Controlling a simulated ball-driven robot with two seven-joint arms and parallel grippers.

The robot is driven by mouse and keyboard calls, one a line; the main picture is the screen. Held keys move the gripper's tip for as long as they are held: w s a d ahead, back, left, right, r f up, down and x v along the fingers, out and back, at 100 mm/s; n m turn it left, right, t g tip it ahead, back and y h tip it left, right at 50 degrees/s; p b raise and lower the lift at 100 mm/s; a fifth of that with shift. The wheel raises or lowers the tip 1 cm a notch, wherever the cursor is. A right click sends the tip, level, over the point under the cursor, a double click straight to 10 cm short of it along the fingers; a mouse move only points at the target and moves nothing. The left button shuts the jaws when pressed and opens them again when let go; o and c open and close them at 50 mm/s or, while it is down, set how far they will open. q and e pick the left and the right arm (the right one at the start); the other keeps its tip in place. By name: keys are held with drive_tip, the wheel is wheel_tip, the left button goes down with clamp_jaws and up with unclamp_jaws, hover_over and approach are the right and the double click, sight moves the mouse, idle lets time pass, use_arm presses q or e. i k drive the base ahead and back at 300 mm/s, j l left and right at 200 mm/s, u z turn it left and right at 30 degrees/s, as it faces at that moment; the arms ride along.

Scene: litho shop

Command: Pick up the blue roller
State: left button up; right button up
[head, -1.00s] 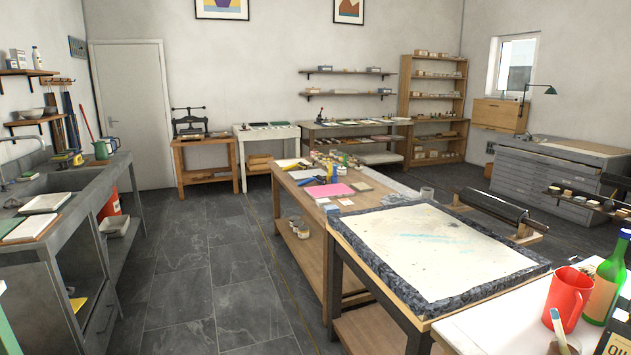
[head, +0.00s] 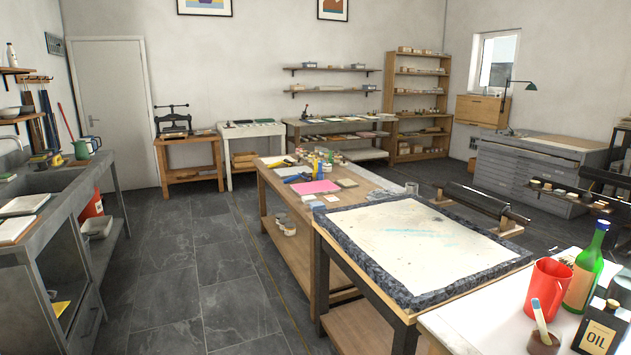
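A small blue item (head: 297,178) lies on the wooden worktable (head: 270,195) in the middle of the room, at the left of a pink sheet (head: 314,187). It may be the blue roller, but it is too small and far off to tell its shape. Neither of my grippers shows in the head view.
A stone slab (head: 410,240) on a stand is at the near end of the worktable. A near white table at lower right holds a red mug (head: 548,288), a green bottle (head: 584,270) and an oil can (head: 600,328). A sink bench (head: 50,235) is at left. Dark floor (head: 200,260) between is clear.

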sight(293, 179)
drive_tip(key=i+j+u, duration=0.1)
drive_tip(key=i+u, duration=0.35)
drive_tip(key=i, duration=2.85)
